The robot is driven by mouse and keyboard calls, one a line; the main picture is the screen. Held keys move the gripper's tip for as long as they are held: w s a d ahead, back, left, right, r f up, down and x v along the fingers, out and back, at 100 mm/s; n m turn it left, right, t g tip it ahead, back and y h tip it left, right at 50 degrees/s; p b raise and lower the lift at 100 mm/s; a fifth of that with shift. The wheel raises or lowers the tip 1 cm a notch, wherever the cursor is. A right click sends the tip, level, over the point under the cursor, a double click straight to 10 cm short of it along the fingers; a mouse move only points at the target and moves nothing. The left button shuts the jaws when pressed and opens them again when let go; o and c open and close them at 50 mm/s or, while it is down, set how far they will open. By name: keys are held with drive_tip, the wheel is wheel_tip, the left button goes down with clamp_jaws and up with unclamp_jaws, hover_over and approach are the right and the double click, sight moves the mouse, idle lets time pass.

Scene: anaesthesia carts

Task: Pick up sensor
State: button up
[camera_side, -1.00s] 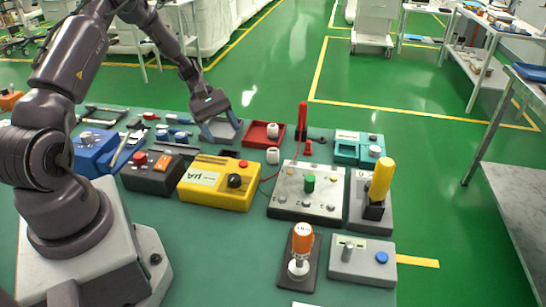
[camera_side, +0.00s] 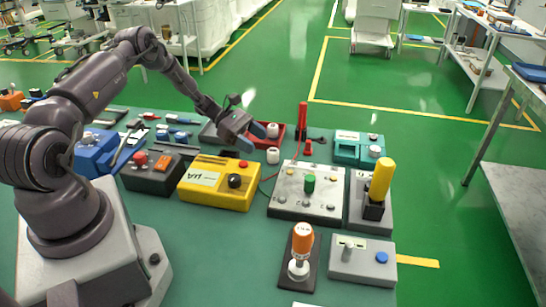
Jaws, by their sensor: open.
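I cannot tell for certain which thing is the sensor. A small white cylinder (camera_side: 272,130) stands in the red tray (camera_side: 285,144), and a similar white cylinder (camera_side: 273,156) stands on the green table just in front of it. My gripper (camera_side: 256,139) is open, tilted to the right, its blue-grey fingers over the left part of the red tray. Its fingers are close to both white cylinders, and I see nothing held between them. The left part of the tray is hidden by the gripper.
A yellow meter (camera_side: 219,182) with a black knob is in front of my gripper. A white panel with a green knob (camera_side: 309,184) and an upright red handle (camera_side: 302,117) stand to the right. The green table is bare at the front middle (camera_side: 215,250).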

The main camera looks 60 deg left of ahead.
sight(268, 150)
drive_tip(key=x, duration=0.5)
drive_tip(key=shift+d+f, duration=0.25)
drive_tip(key=c, duration=1)
drive_tip(key=shift+c, duration=0.2)
drive_tip(key=shift+r, duration=0.1)
